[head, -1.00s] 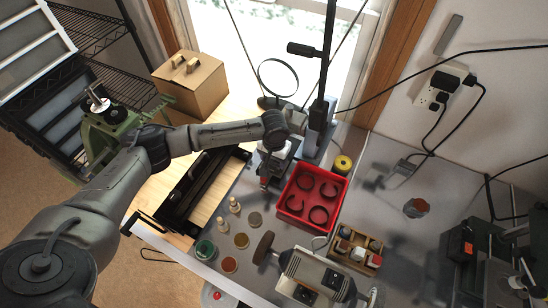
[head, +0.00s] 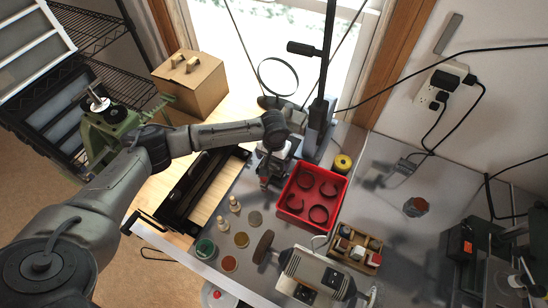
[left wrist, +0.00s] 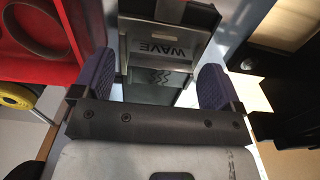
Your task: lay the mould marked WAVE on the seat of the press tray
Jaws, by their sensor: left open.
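The mould marked WAVE (left wrist: 160,77) is a grey metal block with dark lettering and a wave sign, in the left wrist view. It lies between the two purple-padded fingers of my left gripper (left wrist: 152,88), which is open. In the head view my left gripper (head: 272,174) is low over the bench, just left of the red tray. The mould is too small and covered to make out there. I cannot tell which part is the press tray's seat. My right gripper is not in view.
The red tray (head: 338,208) with several dark rings stands close to my gripper. A black stand (head: 322,110) rises behind it. A long black-framed box (head: 178,196) lies to the left. A wooden box of small blocks (head: 352,262) and a grey motor (head: 318,272) stand in front.

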